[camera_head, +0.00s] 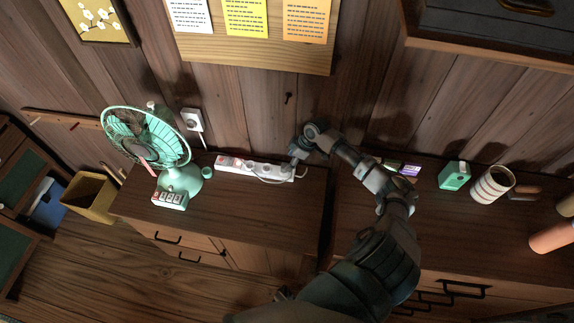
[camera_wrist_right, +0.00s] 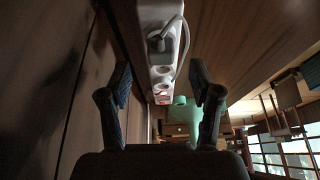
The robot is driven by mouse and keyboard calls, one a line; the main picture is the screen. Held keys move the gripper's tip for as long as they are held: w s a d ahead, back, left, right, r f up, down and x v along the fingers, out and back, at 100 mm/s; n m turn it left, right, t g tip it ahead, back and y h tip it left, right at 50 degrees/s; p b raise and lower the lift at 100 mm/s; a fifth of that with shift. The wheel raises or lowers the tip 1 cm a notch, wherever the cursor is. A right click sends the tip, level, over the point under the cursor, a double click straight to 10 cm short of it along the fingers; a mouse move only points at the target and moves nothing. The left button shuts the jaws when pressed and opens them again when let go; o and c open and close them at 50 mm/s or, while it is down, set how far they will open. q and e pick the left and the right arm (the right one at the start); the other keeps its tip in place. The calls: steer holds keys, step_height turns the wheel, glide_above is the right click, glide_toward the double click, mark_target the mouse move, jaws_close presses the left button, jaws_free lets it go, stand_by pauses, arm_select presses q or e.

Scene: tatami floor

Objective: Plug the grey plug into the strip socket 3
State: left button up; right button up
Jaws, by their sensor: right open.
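A white power strip (camera_head: 228,163) lies along the back of the left cabinet top, close to the wall. It also shows in the wrist view (camera_wrist_right: 162,10), running away from my right gripper (camera_wrist_right: 160,82). A grey plug (camera_wrist_right: 157,42) with a pale cable is at one of the strip's sockets; I cannot tell how deep it sits. Bare round sockets and a red switch (camera_wrist_right: 161,98) show farther along. My right gripper (camera_head: 297,154) is at the right end of the strip in the head view. Its fingers are open and apart, with nothing held between them. My left gripper is not in view.
A green fan (camera_head: 181,178) stands left of the strip, with a wall outlet (camera_head: 192,119) behind. On the right cabinet are a green box (camera_head: 454,175) and a striped cup (camera_head: 492,185). A dark gap separates the cabinets.

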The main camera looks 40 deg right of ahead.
steer(key=v, duration=0.6)
steer(key=shift+r, duration=0.25)
steer(key=shift+s+d, duration=0.1)
steer(key=shift+d, duration=0.05)
